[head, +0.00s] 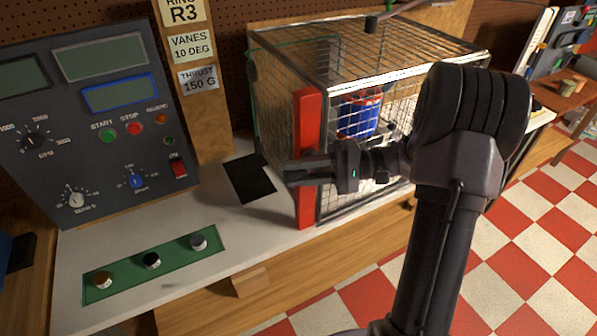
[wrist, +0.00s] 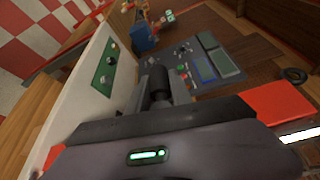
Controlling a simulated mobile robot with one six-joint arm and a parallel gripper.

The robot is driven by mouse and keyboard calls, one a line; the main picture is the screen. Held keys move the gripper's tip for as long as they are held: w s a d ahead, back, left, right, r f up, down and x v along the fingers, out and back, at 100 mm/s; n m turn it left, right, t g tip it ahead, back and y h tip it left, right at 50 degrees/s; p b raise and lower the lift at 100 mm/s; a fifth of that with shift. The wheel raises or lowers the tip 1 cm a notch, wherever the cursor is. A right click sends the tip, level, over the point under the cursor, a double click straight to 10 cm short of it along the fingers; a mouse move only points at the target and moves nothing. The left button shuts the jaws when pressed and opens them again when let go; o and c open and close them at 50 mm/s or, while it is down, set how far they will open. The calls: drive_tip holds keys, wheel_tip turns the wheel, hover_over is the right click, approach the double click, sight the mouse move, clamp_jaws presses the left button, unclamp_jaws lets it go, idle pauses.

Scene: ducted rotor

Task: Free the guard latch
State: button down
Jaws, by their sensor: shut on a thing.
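The wire-mesh guard cage (head: 370,60) stands on the white bench, with a red upright bar (head: 306,115) at its near left corner. My gripper (head: 300,172) reaches across this bar from the right, its fingers pointing left. In the wrist view my gripper (wrist: 160,98) is shut on a short dark cylinder (wrist: 157,80), which looks like the guard latch. The red bar also shows in the wrist view (wrist: 275,104), beside and behind the gripper. In the head view my fingers hide most of the latch. A blue and red rotor part (head: 359,116) is inside the cage.
A grey control panel (head: 85,120) with knobs and buttons stands at left. A green strip (head: 128,278) with three knobs lies on the white bench (head: 222,275). A black pad (head: 250,178) lies left of the cage. Checkered floor (head: 510,240) is at right.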

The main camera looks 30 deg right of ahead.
idle(0.3)
drive_tip(key=c, duration=1.2)
unclamp_jaws()
drive_tip(key=shift+o, duration=0.2)
drive_tip(key=shift+r, duration=0.1)
drive_tip(key=shift+r, duration=0.25)
wheel_tip(320, 180, up, 3)
drive_tip(key=shift+w+r+p, duration=0.15)
drive_tip(key=shift+r+p, duration=0.05)
drive_tip(key=shift+p, duration=0.65)
drive_tip(key=s+a+r+p, duration=0.1)
drive_tip(key=s+a+p, duration=0.1)
drive_tip(key=s, duration=1.4)
drive_tip(key=shift+a, duration=0.5)
